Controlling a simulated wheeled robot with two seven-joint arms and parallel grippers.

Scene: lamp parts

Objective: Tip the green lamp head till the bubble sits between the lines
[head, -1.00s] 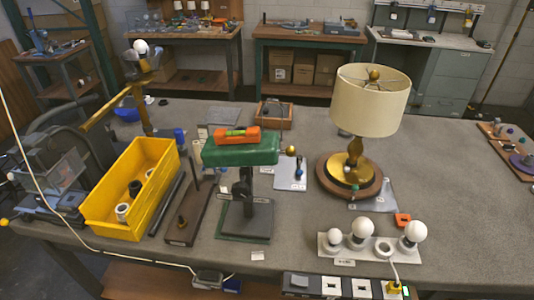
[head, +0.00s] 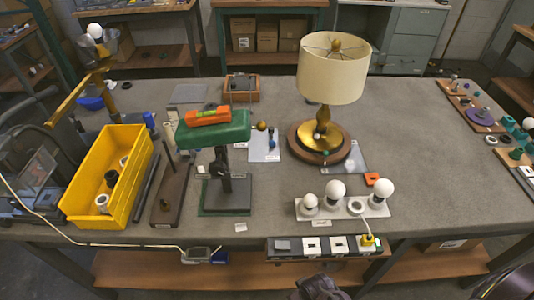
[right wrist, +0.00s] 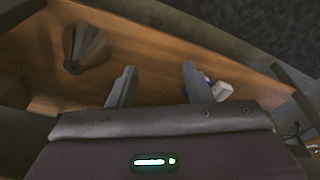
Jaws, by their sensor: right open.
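The green lamp head (head: 214,133) sits on a dark upright post above a flat dark base (head: 226,196), left of the table's middle in the head view. An orange spirit level (head: 208,117) lies along its top. Both slope slightly in the picture, right end higher. The level's vial shows yellow-green; its bubble and lines are too small to read. My right gripper (right wrist: 158,84) is open and empty in the right wrist view, facing a brown wooden surface, away from the lamp head. My left gripper is not in view.
A yellow bin (head: 112,178) stands left of the green lamp. A cream-shaded brass lamp (head: 334,72) stands to its right. A white bulb strip (head: 342,209) and a power strip (head: 325,246) lie near the front edge. The right-centre tabletop is clear.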

